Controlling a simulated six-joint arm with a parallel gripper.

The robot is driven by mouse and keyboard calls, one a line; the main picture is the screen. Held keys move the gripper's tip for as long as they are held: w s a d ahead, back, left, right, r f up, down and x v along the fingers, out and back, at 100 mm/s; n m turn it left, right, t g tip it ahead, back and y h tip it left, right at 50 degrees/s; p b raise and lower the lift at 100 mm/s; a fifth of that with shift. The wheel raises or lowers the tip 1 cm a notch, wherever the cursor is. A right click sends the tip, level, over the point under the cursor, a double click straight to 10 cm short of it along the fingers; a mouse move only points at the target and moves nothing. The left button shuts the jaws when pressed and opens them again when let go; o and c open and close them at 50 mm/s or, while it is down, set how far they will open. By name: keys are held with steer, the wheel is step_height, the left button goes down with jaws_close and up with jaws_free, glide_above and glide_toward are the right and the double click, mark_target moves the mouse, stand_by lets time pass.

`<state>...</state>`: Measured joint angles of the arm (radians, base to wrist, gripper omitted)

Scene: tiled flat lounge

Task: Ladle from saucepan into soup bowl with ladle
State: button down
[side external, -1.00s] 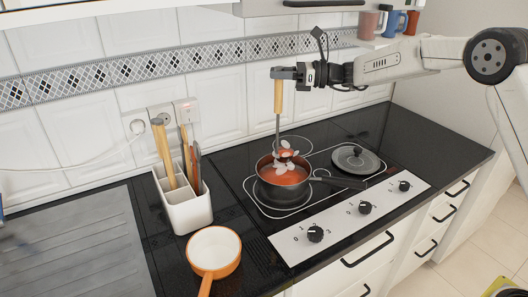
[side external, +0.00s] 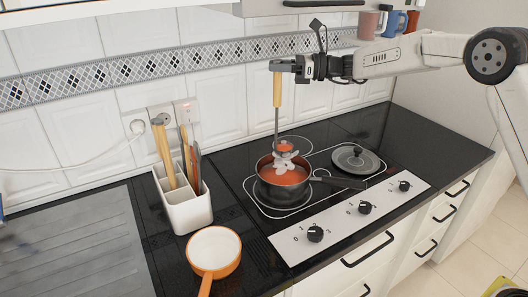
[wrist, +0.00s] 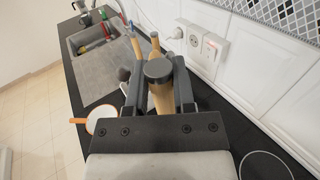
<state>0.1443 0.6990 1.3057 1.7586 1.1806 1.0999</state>
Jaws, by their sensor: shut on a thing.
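My gripper (side external: 284,66) is shut on the upper end of the ladle's wooden handle (side external: 278,92). The ladle hangs almost upright, its head (side external: 285,162) over the dark saucepan (side external: 290,190), which holds red soup. White petal-like shapes surround the head, with red in its cup; whether its underside touches the soup is unclear. In the wrist view my gripper (wrist: 160,95) has a finger on each side of the handle's dark end cap (wrist: 158,70). The soup bowl (side external: 214,250), orange outside and white inside with an orange handle, stands empty at the front left of the saucepan; it shows in the wrist view too (wrist: 101,119).
The saucepan sits on a black hob (side external: 330,150), its handle pointing right. A dark lid (side external: 356,160) lies right of it. A white utensil holder (side external: 186,212) stands left, behind the soup bowl. The tiled wall (side external: 220,105) is close behind. Control knobs (side external: 315,234) line the front.

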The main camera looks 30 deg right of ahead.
steer(key=shift+w, duration=1.05)
steer(key=shift+f, duration=0.1)
steer(key=shift+s+n, duration=0.3)
steer(key=shift+s, duration=0.3)
steer(key=shift+s+y, duration=0.3)
steer(key=shift+s, duration=0.35)
steer(key=shift+s+n, duration=0.3)
steer(key=shift+s, duration=0.05)
steer(key=shift+s+t, duration=0.3)
steer(key=shift+s+f+n+y, duration=0.1)
steer(key=shift+s+n+y, duration=0.5)
steer(key=shift+s, duration=0.6)
